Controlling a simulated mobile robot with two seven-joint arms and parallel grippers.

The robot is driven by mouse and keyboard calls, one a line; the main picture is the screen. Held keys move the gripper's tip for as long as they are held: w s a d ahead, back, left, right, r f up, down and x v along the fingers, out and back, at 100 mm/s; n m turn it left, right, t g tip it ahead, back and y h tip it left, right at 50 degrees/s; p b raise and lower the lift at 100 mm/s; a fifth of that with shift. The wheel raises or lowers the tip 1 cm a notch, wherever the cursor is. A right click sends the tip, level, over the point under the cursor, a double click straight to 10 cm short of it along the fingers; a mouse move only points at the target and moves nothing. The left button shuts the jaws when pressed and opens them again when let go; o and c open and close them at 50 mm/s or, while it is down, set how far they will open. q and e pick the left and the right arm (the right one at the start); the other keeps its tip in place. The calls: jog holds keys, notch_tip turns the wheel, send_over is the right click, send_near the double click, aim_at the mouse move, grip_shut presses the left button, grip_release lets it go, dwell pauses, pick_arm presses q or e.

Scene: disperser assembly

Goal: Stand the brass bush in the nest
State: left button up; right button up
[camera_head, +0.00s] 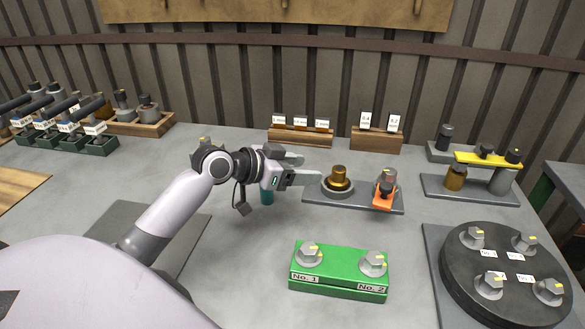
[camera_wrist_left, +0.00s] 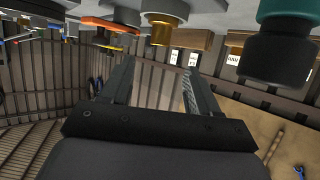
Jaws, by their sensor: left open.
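The brass bush (camera_head: 338,175) stands upright in a grey ring-shaped nest (camera_head: 323,190) on a dark plate (camera_head: 352,206). It also shows in the left wrist view (camera_wrist_left: 162,32), upside down, with the pale round nest (camera_wrist_left: 165,8) around its base. My left gripper (camera_head: 304,170) is open, with its fingers level and pointing right at the bush. In the left wrist view the fingers (camera_wrist_left: 158,85) have nothing between them. The bush appears beyond the fingertips, apart from them. My right gripper is in neither view.
An orange clamp (camera_head: 383,195) shares the plate, right of the nest. A teal and black object (camera_wrist_left: 285,40) stands close beside my left gripper. A green block (camera_head: 340,272) with two grey knobs is in front. A black turntable (camera_head: 460,265) is at right; wooden label racks (camera_head: 300,136) are behind.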

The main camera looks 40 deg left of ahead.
pick_arm(q)
jog(key=shift+v, duration=1.05)
